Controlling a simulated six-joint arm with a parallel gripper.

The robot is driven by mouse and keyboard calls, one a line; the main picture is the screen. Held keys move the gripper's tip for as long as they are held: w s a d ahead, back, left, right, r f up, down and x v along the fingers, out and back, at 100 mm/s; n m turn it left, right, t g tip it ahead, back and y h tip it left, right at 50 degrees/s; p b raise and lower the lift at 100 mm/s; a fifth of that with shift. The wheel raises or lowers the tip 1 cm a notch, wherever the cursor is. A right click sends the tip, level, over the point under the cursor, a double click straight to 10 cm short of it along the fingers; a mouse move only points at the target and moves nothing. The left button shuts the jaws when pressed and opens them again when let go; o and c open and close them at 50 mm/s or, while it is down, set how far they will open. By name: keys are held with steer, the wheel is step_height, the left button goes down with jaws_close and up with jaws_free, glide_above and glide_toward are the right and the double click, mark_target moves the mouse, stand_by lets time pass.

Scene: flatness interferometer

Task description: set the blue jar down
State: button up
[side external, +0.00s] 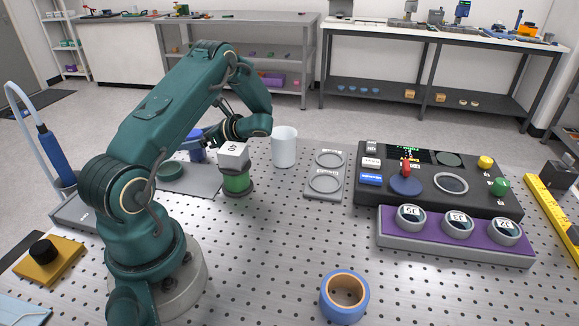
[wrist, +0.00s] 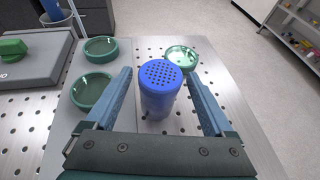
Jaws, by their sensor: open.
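The blue jar (wrist: 160,92) has a perforated lid and stands upright between my gripper's fingers in the wrist view. My gripper (wrist: 160,76) is open, one blue finger on each side, with visible gaps between the fingers and the jar. The jar's base is at surface level as far as I can see; its exact contact is partly hidden. In the side view the blue jar (side external: 196,147) shows at the back left, partly behind my arm and gripper.
Green round dishes stand near the jar: two at left (wrist: 101,49) (wrist: 92,90) and one behind it (wrist: 181,58). A grey box (wrist: 35,65) is further left.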

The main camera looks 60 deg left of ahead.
mark_target(194, 133)
step_height(194, 133, up, 6)
steer(key=shift+a+f, duration=0.1)
steer(key=shift+r, duration=0.3)
steer(key=w+d+r+n+t+h, duration=0.1)
steer(key=d+n+t, duration=0.1)
steer(key=d, duration=0.4)
steer(key=d+r+n+t+h, duration=0.2)
steer(key=d, duration=0.4)
steer(key=w+d+r+n+t+h, duration=0.1)
steer(key=d+n+t, duration=0.1)
steer(key=d, duration=0.4)
steer(key=shift+w+r+t, duration=0.2)
steer(key=shift+w+t, duration=0.1)
steer(key=s+d+r+n+t+h, duration=0.1)
steer(key=d+n+t+h, duration=0.1)
steer(key=d, duration=0.7)
steer(key=s+d+r+n+t+h, duration=0.1)
steer(key=d+t+h, duration=0.3)
steer(key=d, duration=0.4)
steer(key=shift+s+d+n+h, duration=0.4)
steer(key=shift+s+n, duration=0.1)
steer(key=shift+n, duration=0.4)
steer(key=shift+o, duration=0.4)
steer(key=shift+s+d+r+t, duration=0.1)
steer(key=shift+d+t, duration=0.2)
steer(key=shift+d, duration=0.15)
